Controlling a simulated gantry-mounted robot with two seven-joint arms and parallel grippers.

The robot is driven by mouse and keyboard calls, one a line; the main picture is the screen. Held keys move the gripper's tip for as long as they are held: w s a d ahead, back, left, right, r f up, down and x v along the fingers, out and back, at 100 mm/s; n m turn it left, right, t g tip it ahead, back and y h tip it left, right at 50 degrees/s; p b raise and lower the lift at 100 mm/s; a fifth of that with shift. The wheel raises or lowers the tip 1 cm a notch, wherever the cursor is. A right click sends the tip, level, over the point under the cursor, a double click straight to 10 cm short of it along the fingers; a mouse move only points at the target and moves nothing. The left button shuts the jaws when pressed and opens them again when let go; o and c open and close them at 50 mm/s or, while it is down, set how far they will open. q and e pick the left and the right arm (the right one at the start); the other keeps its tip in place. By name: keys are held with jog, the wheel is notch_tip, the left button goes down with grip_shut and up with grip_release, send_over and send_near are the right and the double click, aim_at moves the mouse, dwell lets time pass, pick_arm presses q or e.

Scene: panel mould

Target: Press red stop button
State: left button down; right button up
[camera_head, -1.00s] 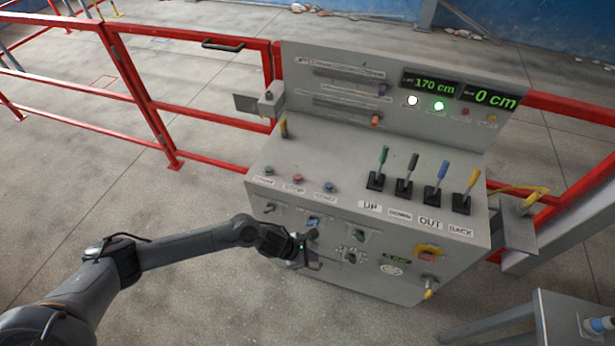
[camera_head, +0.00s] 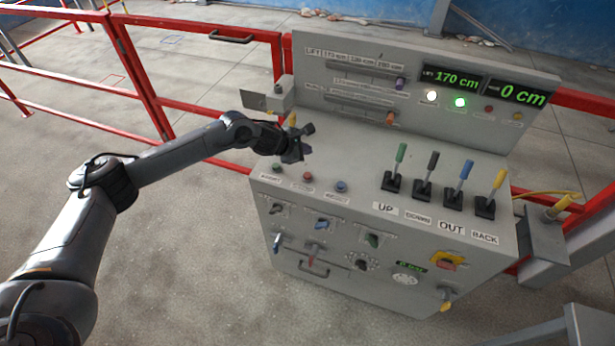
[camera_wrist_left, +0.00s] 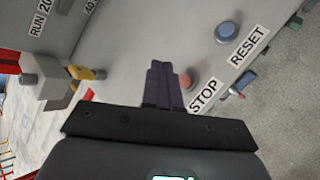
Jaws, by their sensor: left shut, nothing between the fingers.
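The red stop button (camera_head: 307,176) sits on the sloped top of the grey control console (camera_head: 330,225), between a green button (camera_head: 277,168) and a blue button (camera_head: 341,186). In the left wrist view the red button (camera_wrist_left: 187,80) shows beside its STOP label (camera_wrist_left: 203,96). My left gripper (camera_head: 303,142) is above and behind the button row in the head view. Its fingers (camera_wrist_left: 160,72) are shut and empty, beside the red button in the picture; I cannot tell the exact gap. My right gripper is not in view.
Four coloured levers (camera_head: 430,180) stand right of the buttons. A yellow-tipped switch (camera_head: 292,119) and a bracket box (camera_head: 282,95) are close to my left gripper. Red railings (camera_head: 140,75) run behind. The upright panel (camera_head: 400,75) rises at the back.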

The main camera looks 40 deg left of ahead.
pick_arm(q)
jog(key=shift+w+d+r, duration=0.1)
jog(key=shift+r, duration=0.05)
dwell(0.3)
jog(key=b, duration=0.5)
send_over(306, 176)
notch_tip(306, 176, down, 8)
jog(key=shift+r, duration=0.25)
jog(key=shift+f+b, duration=0.45)
jog(key=shift+f, duration=0.25)
jog(key=shift+f, duration=0.15)
dwell(1.1)
jog(key=shift+f+b, duration=0.25)
jog(key=shift+b, duration=0.25)
